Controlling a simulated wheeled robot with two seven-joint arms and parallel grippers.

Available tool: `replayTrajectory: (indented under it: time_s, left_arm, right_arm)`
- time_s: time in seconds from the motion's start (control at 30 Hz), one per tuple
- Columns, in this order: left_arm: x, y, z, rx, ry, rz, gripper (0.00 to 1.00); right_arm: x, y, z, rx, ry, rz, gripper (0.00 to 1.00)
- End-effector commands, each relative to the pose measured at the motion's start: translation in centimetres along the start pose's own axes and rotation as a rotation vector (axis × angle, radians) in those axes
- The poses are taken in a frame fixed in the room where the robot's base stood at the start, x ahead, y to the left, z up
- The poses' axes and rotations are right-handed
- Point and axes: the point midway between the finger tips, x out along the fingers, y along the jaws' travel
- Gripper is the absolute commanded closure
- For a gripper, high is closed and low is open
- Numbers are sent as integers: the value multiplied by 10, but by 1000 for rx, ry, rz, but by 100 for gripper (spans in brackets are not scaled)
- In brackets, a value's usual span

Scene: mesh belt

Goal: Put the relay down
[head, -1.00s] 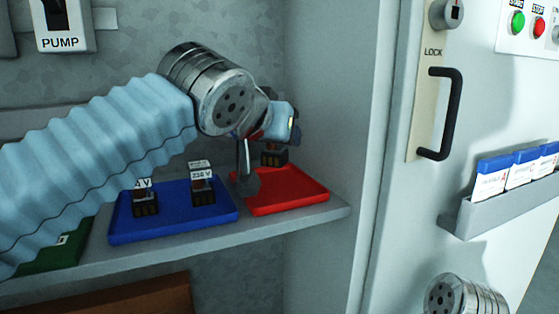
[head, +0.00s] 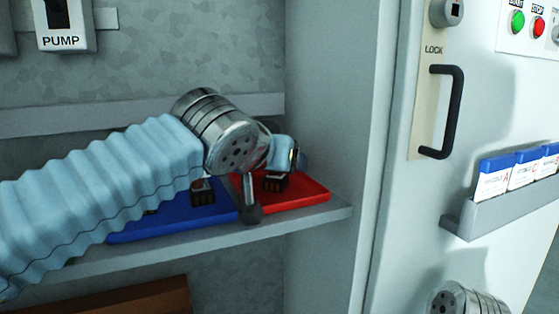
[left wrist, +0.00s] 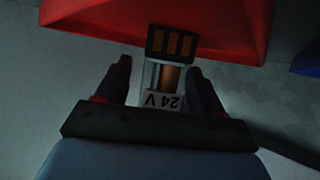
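My left gripper (head: 284,157) is over the red tray (head: 308,200) on the shelf. My right gripper is out of view.
A blue tray (head: 170,226) stands left of the red one, with a relay (head: 203,192) partly hidden by my left arm. The cabinet side wall (head: 330,110) rises close to the right of the red tray. A card holder (head: 500,207) hangs on the door.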

Motion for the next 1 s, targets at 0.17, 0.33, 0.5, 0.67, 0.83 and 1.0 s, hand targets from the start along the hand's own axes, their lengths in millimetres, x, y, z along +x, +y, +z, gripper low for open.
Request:
replayTrajectory:
  time_s: [0.17, 0.33, 0.5, 0.67, 0.83, 1.0]
  left_arm:
    - [-1, 0, -1, 0, 0, 0, 32]
    - [-16, 0, -3, 0, 3, 2, 32]
    - [-55, 0, -3, -1, 4, 2, 32]
    - [-91, 0, -3, -1, 3, 1, 32]
    - [-115, 0, -3, -1, 1, 1, 32]
    - [-122, 0, -3, 0, 1, 0, 32]
  right_arm:
    - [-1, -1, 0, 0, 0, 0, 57]
    - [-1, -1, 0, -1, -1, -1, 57]
    - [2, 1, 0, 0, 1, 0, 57]
    - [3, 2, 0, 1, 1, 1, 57]
    - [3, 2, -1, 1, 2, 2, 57]
    - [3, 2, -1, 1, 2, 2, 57]
